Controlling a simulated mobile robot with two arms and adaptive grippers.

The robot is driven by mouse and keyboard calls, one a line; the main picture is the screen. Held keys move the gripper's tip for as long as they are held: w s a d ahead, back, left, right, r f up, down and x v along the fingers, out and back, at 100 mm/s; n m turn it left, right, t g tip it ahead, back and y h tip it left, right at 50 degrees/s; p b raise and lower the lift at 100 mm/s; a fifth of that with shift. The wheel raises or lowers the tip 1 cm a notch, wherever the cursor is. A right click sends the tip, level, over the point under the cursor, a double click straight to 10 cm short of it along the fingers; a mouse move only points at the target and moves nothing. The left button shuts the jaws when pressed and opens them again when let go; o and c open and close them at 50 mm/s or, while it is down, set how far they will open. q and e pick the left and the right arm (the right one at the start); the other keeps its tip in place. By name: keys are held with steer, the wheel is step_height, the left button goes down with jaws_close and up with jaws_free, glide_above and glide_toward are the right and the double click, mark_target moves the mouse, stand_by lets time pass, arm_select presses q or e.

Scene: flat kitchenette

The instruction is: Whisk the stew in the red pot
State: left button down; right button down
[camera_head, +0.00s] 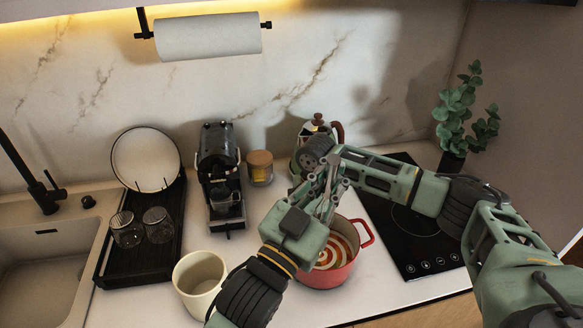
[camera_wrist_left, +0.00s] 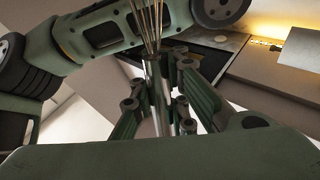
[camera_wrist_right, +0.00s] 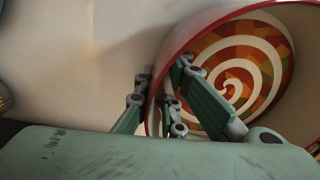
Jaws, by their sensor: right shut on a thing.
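The red pot (camera_head: 330,275) stands on the counter and holds stew (camera_head: 333,249) with a red, orange and white swirl. My left gripper (camera_head: 327,185) is above the pot. In the left wrist view, its fingers close on the metal handle of a whisk (camera_wrist_left: 156,75), whose wires point away from the hand. The whisk is mostly hidden in the head view. In the right wrist view, my right gripper (camera_wrist_right: 157,95) is shut on the rim of the red pot (camera_wrist_right: 172,50), one finger either side of its wall. The arms hide this gripper in the head view.
A cream pot (camera_head: 200,283) stands left of the red pot. The black hob (camera_head: 415,240) is right of it. A coffee machine (camera_head: 219,165), a lidded jar (camera_head: 260,168) and a moka pot (camera_head: 317,127) stand behind. A dish rack (camera_head: 120,265) is at left.

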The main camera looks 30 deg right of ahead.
arm_select(q)
steer(key=shift+s+d+f, duration=0.1)
steer(key=shift+d+f, duration=0.1)
steer(key=shift+f, duration=0.2)
step_height(320, 180, down, 12)
stand_by(0.7)
steer(key=shift+r, duration=0.1)
